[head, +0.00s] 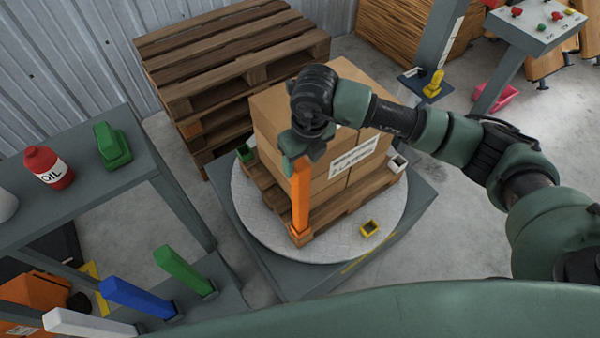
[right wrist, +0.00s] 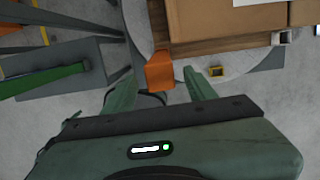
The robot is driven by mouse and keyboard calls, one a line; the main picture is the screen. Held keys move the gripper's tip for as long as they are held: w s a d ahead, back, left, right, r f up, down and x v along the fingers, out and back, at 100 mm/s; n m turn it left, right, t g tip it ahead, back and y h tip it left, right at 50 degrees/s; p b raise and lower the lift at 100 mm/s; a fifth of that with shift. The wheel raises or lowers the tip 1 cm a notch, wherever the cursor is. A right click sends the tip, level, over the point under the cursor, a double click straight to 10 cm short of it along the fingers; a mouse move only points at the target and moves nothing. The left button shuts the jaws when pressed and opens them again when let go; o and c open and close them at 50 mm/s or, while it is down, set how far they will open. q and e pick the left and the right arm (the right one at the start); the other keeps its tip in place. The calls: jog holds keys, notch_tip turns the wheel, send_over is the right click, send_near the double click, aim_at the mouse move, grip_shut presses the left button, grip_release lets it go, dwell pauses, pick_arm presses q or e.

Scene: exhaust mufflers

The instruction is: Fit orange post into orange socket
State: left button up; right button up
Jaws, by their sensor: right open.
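The orange post (head: 301,196) stands upright at the near corner of the pallet on the turntable, with its lower end at the orange socket (head: 300,239). It looks seated there, though the exact depth is hard to tell. My right gripper (head: 299,158) is at the top of the post, pointing down. In the right wrist view the two fingers of this gripper (right wrist: 161,88) are apart, with the end of the orange post (right wrist: 160,73) between and just beyond them, and gaps on both sides. My left gripper is not in view.
Stacked cartons (head: 283,115) stand on the pallet right behind the post. Yellow (head: 370,228), white (head: 397,163) and green (head: 245,153) sockets sit around it. Green (head: 184,270), blue (head: 136,297) and white (head: 85,324) posts lean in a rack at lower left.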

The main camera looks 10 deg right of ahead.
jog(key=r, duration=0.3)
jog(key=r+b, duration=0.1)
jog(key=r, duration=0.1)
jog(key=shift+s+d+r, duration=0.1)
jog(key=shift+s+d, duration=0.05)
jog(key=shift+s, duration=0.2)
